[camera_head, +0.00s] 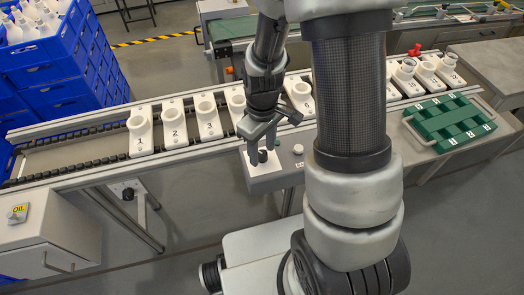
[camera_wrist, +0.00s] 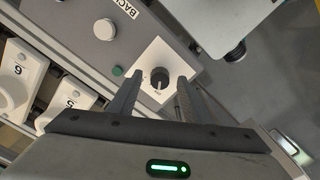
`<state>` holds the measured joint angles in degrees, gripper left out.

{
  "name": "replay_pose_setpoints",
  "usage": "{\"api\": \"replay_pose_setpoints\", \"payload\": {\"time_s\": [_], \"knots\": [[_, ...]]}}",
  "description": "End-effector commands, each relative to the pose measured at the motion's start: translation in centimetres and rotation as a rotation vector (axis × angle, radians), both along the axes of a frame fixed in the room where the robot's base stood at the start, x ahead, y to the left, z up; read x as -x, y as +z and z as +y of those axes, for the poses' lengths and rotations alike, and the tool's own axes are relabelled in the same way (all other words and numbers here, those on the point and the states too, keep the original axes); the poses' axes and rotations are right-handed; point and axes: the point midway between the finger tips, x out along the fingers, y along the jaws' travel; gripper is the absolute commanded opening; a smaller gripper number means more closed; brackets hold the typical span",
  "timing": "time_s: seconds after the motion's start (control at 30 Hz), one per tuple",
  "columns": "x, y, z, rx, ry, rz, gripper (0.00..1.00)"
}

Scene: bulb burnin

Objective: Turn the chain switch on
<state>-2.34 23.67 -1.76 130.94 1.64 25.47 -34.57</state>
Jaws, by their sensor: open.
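The chain switch appears to be a black rotary knob (camera_wrist: 159,76) on a white plate (camera_wrist: 172,58), set on a grey control box (camera_head: 280,182) at the conveyor's front edge. A small pale mark shows on the knob's lower side in the wrist view. My gripper (camera_wrist: 158,84) is open, with one finger on each side of the knob. I cannot tell whether the fingers touch it. In the head view my gripper (camera_head: 262,154) points down over the white plate (camera_head: 254,178) and largely hides the knob.
A round pale button (camera_wrist: 104,28) and a green button (camera_wrist: 117,71) sit beside the plate. Numbered white holders (camera_head: 173,126) line the conveyor behind. A green tray (camera_head: 440,125) lies to the right. Blue crates (camera_head: 60,65) stand at the left, and an oil cabinet (camera_head: 45,240) at the front left.

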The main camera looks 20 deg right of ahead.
Motion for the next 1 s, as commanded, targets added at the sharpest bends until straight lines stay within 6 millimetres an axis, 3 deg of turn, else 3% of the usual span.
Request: {"api": "replay_pose_setpoints", "payload": {"time_s": [0.37, 0.6, 1.0], "knots": [[-0.03, -0.58, -0.01, 0.0, -0.001, -0.001, 0.45], [-0.03, -0.57, -0.01, 0.0, -0.001, -0.001, 0.04], [-0.03, -0.54, -0.01, 0.0, -0.074, -0.001, 0.04]]}}
